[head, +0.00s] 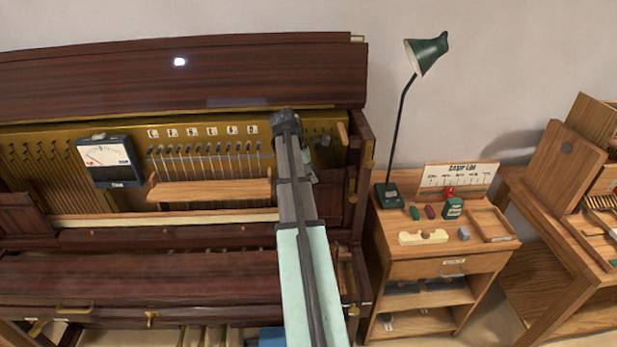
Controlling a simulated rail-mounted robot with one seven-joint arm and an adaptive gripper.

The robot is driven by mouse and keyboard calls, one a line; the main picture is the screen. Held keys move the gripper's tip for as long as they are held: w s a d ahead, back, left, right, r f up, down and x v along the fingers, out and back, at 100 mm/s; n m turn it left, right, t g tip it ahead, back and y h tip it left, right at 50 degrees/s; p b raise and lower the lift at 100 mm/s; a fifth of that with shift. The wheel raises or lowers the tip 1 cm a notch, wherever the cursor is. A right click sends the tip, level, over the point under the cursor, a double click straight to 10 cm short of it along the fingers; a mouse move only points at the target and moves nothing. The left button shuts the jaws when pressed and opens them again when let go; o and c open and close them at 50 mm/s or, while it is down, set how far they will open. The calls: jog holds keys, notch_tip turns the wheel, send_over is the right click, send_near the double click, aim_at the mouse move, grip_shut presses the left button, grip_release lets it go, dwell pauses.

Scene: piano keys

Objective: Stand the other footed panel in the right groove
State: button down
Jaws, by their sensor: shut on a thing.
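A dark red-brown panel (22,215) stands at the far left inside the open piano. Another dark red-brown panel (332,202) shows at the right end of the piano, just right of my arm, and is partly hidden by it. My gripper (311,172) is near the top of this right panel, mostly hidden behind my arm. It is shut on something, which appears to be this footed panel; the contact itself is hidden. I cannot make out the right groove or whether the panel's foot touches it.
A meter (108,160) and a wooden rail (210,191) sit in the piano left of my arm. The raised lid (180,80) is above. A wooden cabinet (440,268) with a green lamp (427,52) and small items stands close on the right, beyond the piano's side.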

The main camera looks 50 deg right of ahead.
aim_at(313, 186)
jog(key=shift+s+d+f, duration=0.15)
jog(key=shift+s+f, duration=0.05)
jog(key=shift+s, duration=0.05)
jog(key=shift+f+b, duration=0.35)
jog(key=shift+f, duration=1.6)
jog(key=shift+f+p, duration=0.1)
jog(key=shift+p, duration=0.2)
jog(key=shift+p, duration=0.35)
dwell(0.5)
jog(key=c, duration=1.1)
grip_release()
jog(key=shift+c, duration=0.2)
jog(key=v, duration=1.2)
